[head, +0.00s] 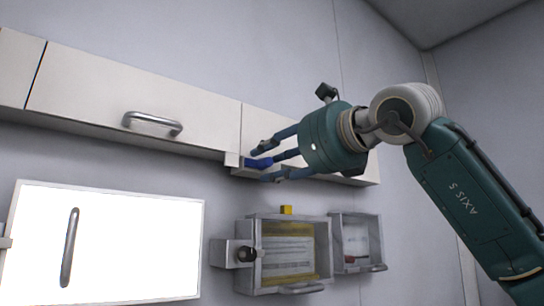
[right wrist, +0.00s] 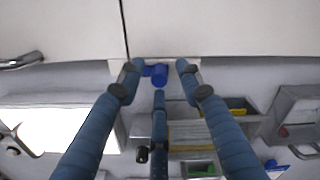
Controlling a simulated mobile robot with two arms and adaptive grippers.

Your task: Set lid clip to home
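A small bright blue part (head: 258,162), which I take to be the lid clip, sits at a light bracket under the wall cabinets. In the right wrist view the blue part (right wrist: 156,74) shows between my fingertips. My right gripper (head: 268,165) reaches in from the right, with its fingers around the blue part. In the right wrist view the right gripper (right wrist: 160,76) has its fingers spread, with a gap beside the part. I cannot tell whether any finger touches it. My left gripper is not in view.
White cabinets (head: 85,85) with a metal handle (head: 152,124) run above. Below are a bright white panel (head: 130,240) with a handle, an open-fronted box (head: 262,285) with a yellow-edged sheet inside, and a smaller box (head: 376,240). A yellow block (head: 286,210) tops the larger box.

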